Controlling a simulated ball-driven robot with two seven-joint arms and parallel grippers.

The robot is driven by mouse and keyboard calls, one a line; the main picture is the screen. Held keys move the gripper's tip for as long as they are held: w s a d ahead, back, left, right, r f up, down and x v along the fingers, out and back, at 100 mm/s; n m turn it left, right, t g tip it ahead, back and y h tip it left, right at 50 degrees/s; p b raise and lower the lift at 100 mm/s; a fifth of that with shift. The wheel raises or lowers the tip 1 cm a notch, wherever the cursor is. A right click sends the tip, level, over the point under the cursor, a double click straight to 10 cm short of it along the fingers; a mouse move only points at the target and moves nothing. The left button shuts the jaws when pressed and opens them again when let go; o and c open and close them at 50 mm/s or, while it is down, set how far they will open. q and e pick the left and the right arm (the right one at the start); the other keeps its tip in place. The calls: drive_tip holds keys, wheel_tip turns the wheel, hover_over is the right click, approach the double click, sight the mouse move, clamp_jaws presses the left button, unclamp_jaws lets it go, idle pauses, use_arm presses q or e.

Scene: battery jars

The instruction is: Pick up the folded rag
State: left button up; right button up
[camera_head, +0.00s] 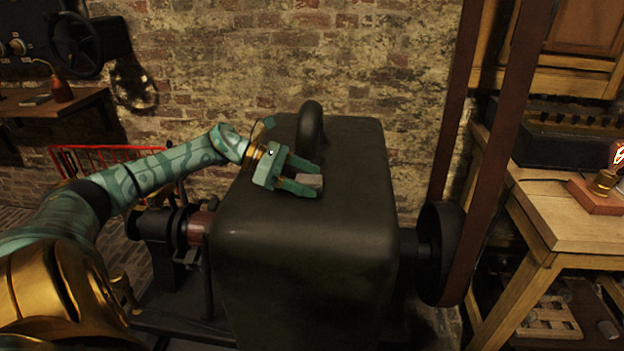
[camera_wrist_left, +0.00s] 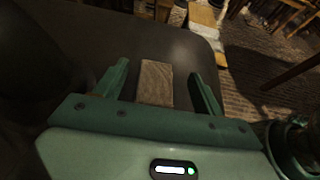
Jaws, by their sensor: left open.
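The folded rag (camera_head: 309,181) is a small grey-brown flat rectangle on top of the big dark machine casing (camera_head: 300,245). In the left wrist view the rag (camera_wrist_left: 156,84) lies lengthwise between the two fingers, with a gap on each side. My left gripper (camera_head: 316,179) is open, its green fingers on either side of the rag. In the left wrist view the left gripper (camera_wrist_left: 160,70) shows no finger touching the rag. The rag's near end is hidden behind the gripper body there. My right gripper is not in view.
A dark lifting ring (camera_head: 311,128) stands on the casing behind the gripper. A belt and pulley (camera_head: 441,252) are at the casing's right. A wooden bench (camera_head: 560,215) with a lamp stands further right. The casing top right of the rag is clear.

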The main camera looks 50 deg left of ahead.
sight(311, 179)
use_arm(q)
drive_tip(key=b+x, duration=0.1)
drive_tip(key=x, duration=0.2)
drive_tip(key=shift+w+f, duration=0.2)
drive_tip(key=shift+s+r, duration=0.1)
drive_tip(key=c, duration=1.1)
drive_tip(key=shift+o, duration=0.2)
